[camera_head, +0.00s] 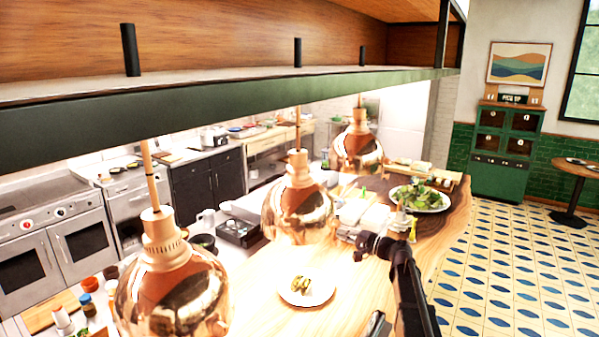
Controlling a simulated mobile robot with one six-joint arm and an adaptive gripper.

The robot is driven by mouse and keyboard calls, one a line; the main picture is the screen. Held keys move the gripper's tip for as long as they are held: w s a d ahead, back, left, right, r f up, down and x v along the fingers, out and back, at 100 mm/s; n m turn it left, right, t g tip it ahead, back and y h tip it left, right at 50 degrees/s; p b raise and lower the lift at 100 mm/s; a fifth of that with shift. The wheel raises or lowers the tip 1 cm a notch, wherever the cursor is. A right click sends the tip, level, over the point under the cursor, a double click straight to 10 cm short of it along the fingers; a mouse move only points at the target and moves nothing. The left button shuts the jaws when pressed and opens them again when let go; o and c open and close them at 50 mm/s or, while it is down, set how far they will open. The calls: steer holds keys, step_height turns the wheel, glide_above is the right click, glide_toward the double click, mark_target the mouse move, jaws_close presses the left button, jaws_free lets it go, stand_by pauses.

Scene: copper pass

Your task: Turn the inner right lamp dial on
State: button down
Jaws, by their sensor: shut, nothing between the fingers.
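Three copper heat lamps hang over the wooden counter: a near one (172,285), a middle one (300,212) and a far one (358,150). No lamp dial can be made out with certainty, and I cannot tell which dial is the inner right one or how it is set. My black arm rises from the bottom right over the counter. My gripper (360,254) is small in view, shut and empty, to the right of the middle lamp and apart from it.
The green-edged shelf (250,100) with short black posts runs above the lamps. The counter (265,322) bears a plate of food (306,291) and a salad plate (420,199). Stoves stand at left. Tiled floor (520,265) is open at right, before a green cabinet (505,150).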

steer(key=v, duration=0.5)
steer(key=shift+a, duration=0.1)
stand_by(0.4)
